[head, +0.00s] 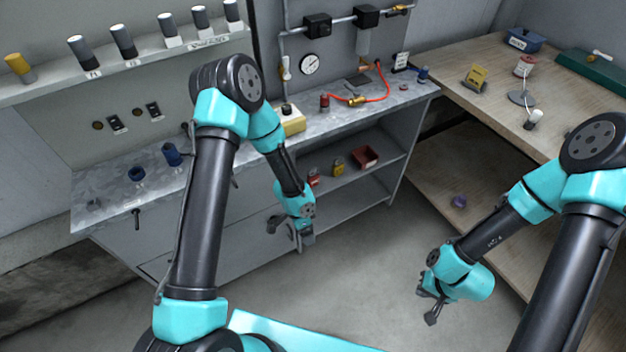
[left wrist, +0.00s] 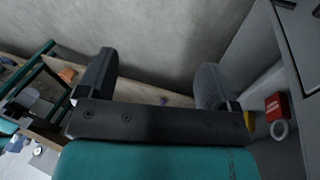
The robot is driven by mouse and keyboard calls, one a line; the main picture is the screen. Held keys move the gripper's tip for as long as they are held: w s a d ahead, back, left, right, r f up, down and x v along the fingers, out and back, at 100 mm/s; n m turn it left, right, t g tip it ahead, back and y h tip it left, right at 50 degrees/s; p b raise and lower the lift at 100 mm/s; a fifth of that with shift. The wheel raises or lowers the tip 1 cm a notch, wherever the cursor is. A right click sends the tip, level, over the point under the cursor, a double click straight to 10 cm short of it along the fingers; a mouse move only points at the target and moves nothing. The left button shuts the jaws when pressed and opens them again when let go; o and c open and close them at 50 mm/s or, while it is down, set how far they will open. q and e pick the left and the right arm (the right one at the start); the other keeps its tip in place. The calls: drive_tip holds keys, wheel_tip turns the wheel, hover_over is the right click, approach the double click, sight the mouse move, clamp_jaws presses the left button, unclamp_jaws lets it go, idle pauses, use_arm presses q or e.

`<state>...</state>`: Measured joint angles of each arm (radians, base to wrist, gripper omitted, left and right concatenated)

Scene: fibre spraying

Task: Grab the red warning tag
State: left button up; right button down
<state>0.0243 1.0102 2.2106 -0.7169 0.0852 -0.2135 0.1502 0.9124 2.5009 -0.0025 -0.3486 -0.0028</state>
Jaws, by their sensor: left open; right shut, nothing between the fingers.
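A small red item (head: 313,176), which looks like the red warning tag, is on the open shelf under the grey counter in the head view, partly hidden by my left arm. In the left wrist view a red tag-like piece (left wrist: 277,106) with pale markings shows at the right edge, beside a white ring (left wrist: 279,130). My left gripper (head: 297,240) hangs in front of the cabinet, below and apart from the red item. In the left wrist view its fingers (left wrist: 155,80) are spread with nothing between them. My right gripper (head: 431,306) is shut and empty over the floor.
A yellow item (head: 338,166) and a red bin (head: 365,157) share the shelf. The grey counter (head: 240,135) lies above it, with a red hose (head: 380,90) on it. A wooden bench (head: 470,55) stands at the right. The floor between is clear.

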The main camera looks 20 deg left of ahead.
use_arm(q)
drive_tip(key=w+r+m+t+y, duration=0.1)
drive_tip(key=w+m+t+y, duration=0.2)
drive_tip(key=w+m, duration=0.5)
drive_tip(key=w+d+r+m+t+y, duration=0.1)
drive_tip(key=w+m+y, duration=0.4)
drive_tip(key=w, duration=1.1)
drive_tip(key=r+m+t, duration=0.1)
drive_tip(key=m+t, duration=0.1)
drive_tip(key=m, duration=0.1)
drive_tip(key=shift+w+d, duration=0.3)
drive_tip(key=shift+w, duration=0.1)
drive_tip(key=shift+f, duration=0.15)
approach(315, 177)
wheel_tip(315, 177, down, 4)
drive_tip(key=a, duration=0.2)
drive_tip(key=shift+w+f, duration=0.6)
drive_tip(key=shift+w, duration=0.15)
drive_tip(key=shift+x, duration=2.55)
drive_tip(key=shift+w+a+r, duration=0.1)
drive_tip(key=shift+w+r, duration=0.05)
drive_tip(key=shift+w, duration=0.05)
